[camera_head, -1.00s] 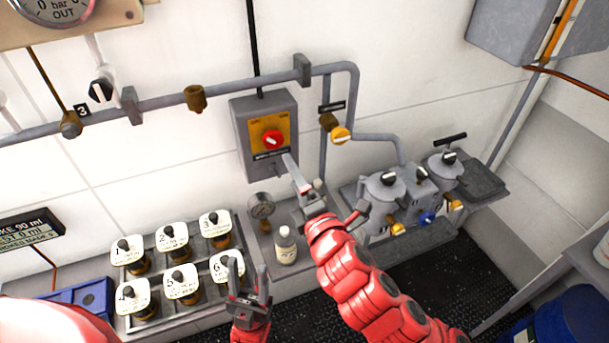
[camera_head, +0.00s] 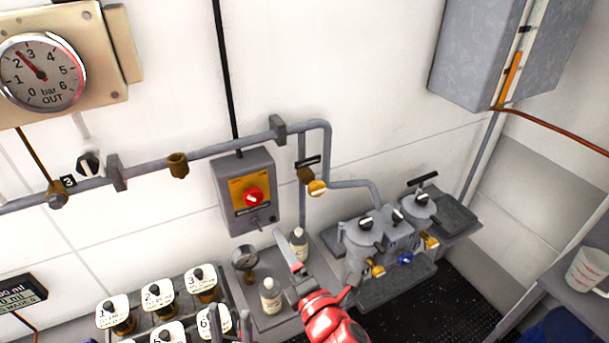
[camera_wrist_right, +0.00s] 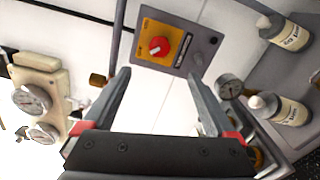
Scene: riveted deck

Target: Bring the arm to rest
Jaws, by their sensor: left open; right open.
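My right gripper (camera_head: 318,264) is open and empty, in front of the grey bench in the head view. In the right wrist view its two fingers (camera_wrist_right: 158,78) stand wide apart with nothing between them. The grey switch box (camera_head: 228,180) with a red knob (camera_head: 253,197) is on the wall beyond; its red knob also shows in the right wrist view (camera_wrist_right: 158,46). My left gripper (camera_head: 230,312) is open at the bottom edge, beside the numbered jars, and mostly cut off by the frame.
Two labelled bottles (camera_head: 270,297) and a small gauge (camera_head: 244,259) stand close to my right gripper. Several numbered jars (camera_head: 158,300) are in a rack at lower left. Lidded pots (camera_head: 362,236) stand right. A pipe (camera_head: 228,146) runs along the wall. A jug (camera_head: 588,268) is far right.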

